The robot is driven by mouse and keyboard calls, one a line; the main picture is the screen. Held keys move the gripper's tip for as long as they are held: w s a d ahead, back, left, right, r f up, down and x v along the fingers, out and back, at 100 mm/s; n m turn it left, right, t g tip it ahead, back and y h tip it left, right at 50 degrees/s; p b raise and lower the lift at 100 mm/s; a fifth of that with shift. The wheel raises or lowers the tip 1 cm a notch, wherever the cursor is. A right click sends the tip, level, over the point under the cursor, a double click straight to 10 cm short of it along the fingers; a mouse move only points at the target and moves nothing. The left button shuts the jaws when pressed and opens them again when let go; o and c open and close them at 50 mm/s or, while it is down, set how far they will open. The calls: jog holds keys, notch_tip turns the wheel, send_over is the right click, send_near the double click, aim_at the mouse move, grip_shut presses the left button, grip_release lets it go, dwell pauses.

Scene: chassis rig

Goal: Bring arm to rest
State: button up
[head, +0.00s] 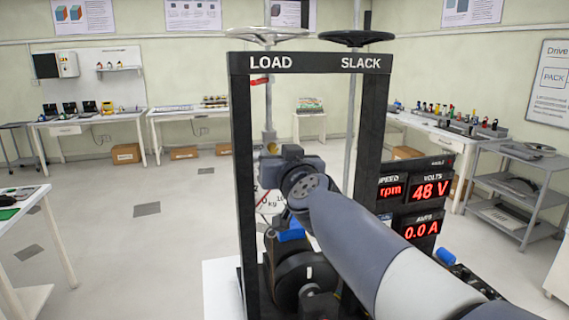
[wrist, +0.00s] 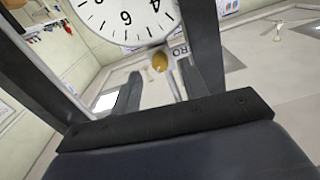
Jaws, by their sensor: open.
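My arm reaches in from the lower right of the head view, its wrist inside the black rig frame (head: 242,150) marked LOAD and SLACK. In that view my gripper's fingers are hidden behind the wrist. A white dial (wrist: 125,15) with black numbers fills the top of the wrist view, beyond the fingers. In the head view only part of a white dial (head: 270,203) shows beside my wrist. A brass knob (wrist: 160,62) hangs below the dial.
A white handwheel (head: 268,36) and a black handwheel (head: 356,37) top the frame. A red display panel (head: 425,190) reads 48 V and 0.0 A. A dark wheel (head: 306,275) sits low in the rig. A grey cart (head: 515,190) stands right; open floor (head: 120,230) lies left.

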aim_at(274, 150)
jog(key=x, duration=0.3)
jog(key=shift+w, duration=0.2)
jog(key=shift+a, duration=0.1)
dwell(0.4)
